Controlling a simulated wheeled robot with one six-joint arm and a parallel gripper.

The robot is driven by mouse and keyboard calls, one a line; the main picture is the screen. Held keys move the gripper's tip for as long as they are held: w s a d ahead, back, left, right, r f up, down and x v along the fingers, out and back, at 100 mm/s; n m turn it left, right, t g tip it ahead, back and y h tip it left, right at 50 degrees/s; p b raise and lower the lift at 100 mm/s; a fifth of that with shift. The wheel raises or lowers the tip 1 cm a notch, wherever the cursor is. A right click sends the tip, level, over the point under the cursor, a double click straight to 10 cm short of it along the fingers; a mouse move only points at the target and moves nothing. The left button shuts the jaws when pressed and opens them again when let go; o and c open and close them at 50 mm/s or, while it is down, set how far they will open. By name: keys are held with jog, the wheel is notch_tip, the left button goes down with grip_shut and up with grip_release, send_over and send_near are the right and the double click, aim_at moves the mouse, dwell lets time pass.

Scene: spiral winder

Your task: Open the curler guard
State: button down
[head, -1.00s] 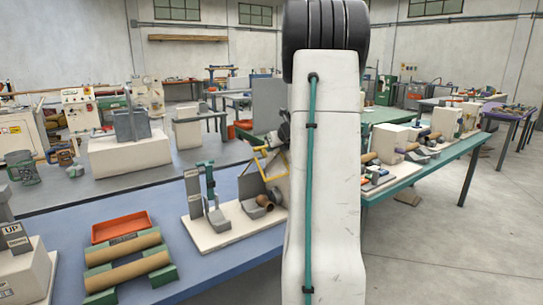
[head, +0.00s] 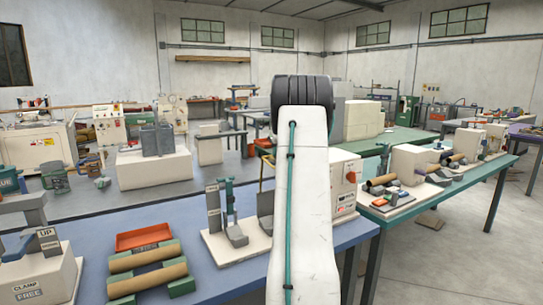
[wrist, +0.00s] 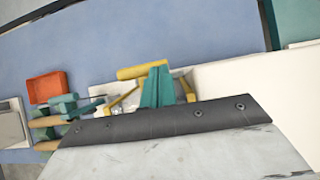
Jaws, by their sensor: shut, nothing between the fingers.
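The curler guard appears to be the yellow frame, which shows in the wrist view as a yellow bar (wrist: 144,71) with yellow side arms. In the head view only a thin yellow piece (head: 262,177) shows left of my arm, and the rest is hidden. My gripper (wrist: 157,86) shows in the wrist view as teal fingers close together, shut and empty. The fingers overlap the yellow bar in the picture; I cannot tell whether they touch it. The head view hides my gripper behind my arm.
A white machine box with a red button (head: 350,177) stands right of my arm. An orange tray (head: 144,240), brown rolls on green stands (head: 150,284) and a white base with grey and teal parts (head: 222,248) stand to the left on the blue table (head: 330,236).

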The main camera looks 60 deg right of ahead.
jog(key=shift+w+d+f, duration=0.1)
jog(key=shift+w+d, duration=0.35)
jog(key=shift+w, duration=0.3)
jog(key=shift+w+d, duration=0.45)
jog(key=shift+w, duration=0.3)
